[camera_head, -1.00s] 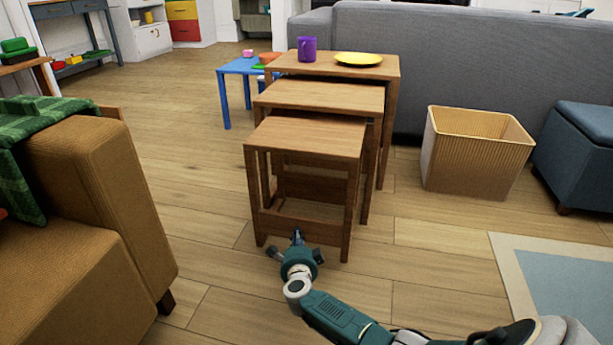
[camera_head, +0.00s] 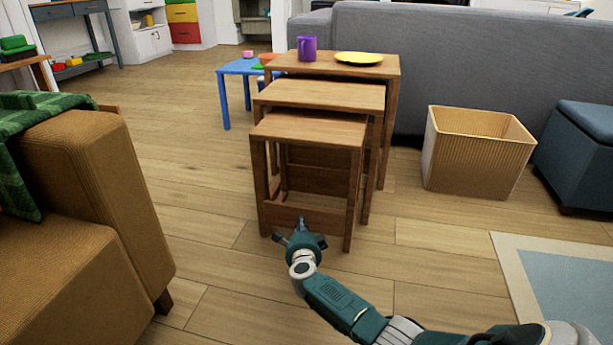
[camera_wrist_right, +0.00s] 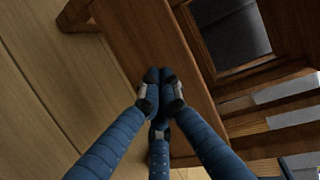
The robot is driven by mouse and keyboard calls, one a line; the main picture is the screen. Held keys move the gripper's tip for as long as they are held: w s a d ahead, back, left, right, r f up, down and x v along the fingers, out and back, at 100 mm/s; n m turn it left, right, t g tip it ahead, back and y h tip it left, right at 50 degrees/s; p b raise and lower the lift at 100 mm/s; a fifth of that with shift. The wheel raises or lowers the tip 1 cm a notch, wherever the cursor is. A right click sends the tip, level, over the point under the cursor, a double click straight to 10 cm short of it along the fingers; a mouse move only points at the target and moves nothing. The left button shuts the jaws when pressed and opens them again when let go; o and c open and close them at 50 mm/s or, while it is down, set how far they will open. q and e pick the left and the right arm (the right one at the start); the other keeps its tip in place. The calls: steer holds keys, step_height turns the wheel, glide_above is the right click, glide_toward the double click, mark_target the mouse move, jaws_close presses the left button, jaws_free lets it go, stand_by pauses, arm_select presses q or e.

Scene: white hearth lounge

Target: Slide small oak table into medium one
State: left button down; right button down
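The small oak table (camera_head: 312,129) stands in front of the medium oak table (camera_head: 320,94), its rear part under the medium top and its front part sticking out. The large oak table (camera_head: 322,65) stands behind, over the medium one's rear. My right gripper (camera_head: 301,222) is low at the small table's front, by its lower front rail. In the right wrist view, its fingertips (camera_wrist_right: 160,75) are together with nothing seen between them, against or very close to the small table's wood (camera_wrist_right: 193,105). Contact is hard to tell. My left gripper is not in view.
A purple mug (camera_head: 307,48) and a yellow plate (camera_head: 359,58) stand on the large table. A brown armchair (camera_head: 95,205) is at left, a ribbed bin (camera_head: 475,155) at right, a grey sofa (camera_head: 450,60) behind. Floor in front is clear.

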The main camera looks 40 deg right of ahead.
mark_target(305, 218)
steer(key=shift+d, duration=0.15)
steer(key=shift+w+d+f+b, duration=0.1)
steer(key=shift+w+d+b, duration=1)
steer(key=shift+d, duration=0.2)
steer(key=shift+w+d+b, duration=0.3)
steer(key=shift+w+d, duration=0.2)
steer(key=shift+d, duration=0.05)
steer(key=shift+w+d+b, duration=0.75)
steer(key=shift+d+b, duration=0.15)
steer(key=shift+b, duration=0.1)
steer(key=shift+w+d+b, duration=0.7)
steer(key=shift+w+d, duration=0.15)
steer(key=shift+d, duration=0.1)
